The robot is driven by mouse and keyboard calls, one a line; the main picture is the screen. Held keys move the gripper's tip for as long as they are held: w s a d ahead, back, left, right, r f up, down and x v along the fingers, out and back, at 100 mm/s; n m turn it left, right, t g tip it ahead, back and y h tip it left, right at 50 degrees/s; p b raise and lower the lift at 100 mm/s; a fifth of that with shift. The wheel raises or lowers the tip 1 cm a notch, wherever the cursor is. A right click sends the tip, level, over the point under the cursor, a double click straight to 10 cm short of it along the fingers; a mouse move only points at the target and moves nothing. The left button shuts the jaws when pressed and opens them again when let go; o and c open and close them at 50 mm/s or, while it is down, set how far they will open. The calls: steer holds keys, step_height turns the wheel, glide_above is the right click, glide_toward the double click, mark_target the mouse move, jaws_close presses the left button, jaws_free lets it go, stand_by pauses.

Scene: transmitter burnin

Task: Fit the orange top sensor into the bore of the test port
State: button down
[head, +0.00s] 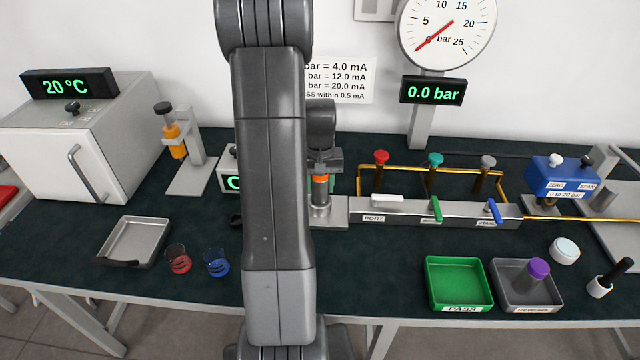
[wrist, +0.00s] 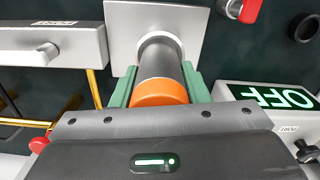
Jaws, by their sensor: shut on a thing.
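The orange top sensor (head: 320,186) stands upright at the test port (head: 319,210), left of the long PORT manifold. In the wrist view the sensor has an orange cap (wrist: 160,93) and a grey body. Its lower end meets the pale round collar of the port (wrist: 160,42). It looks lined up with the collar, but I cannot tell how deep it sits in the bore. My gripper (wrist: 158,82) has its green fingers shut on the sensor, one on each side. In the head view my arm hides part of the port area.
The manifold (head: 440,212) with its valve handles lies right of the port. An OFF display (wrist: 270,98) stands close by. Green PASS (head: 459,284) and grey rework (head: 505,292) trays are at the front right. An oven (head: 60,145) and metal tray (head: 133,240) are left.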

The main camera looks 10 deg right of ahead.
mark_target(320, 192)
steer(key=shift+f+b, duration=1.1)
steer(key=shift+f, duration=0.45)
steer(key=c, duration=0.7)
jaws_free()
step_height(320, 192, up, 14)
steer(key=shift+f, duration=0.1)
step_height(320, 192, down, 14)
steer(key=shift+r, duration=0.1)
steer(key=shift+r+p, duration=0.3)
steer(key=shift+r, duration=0.1)
steer(key=shift+f, duration=0.15)
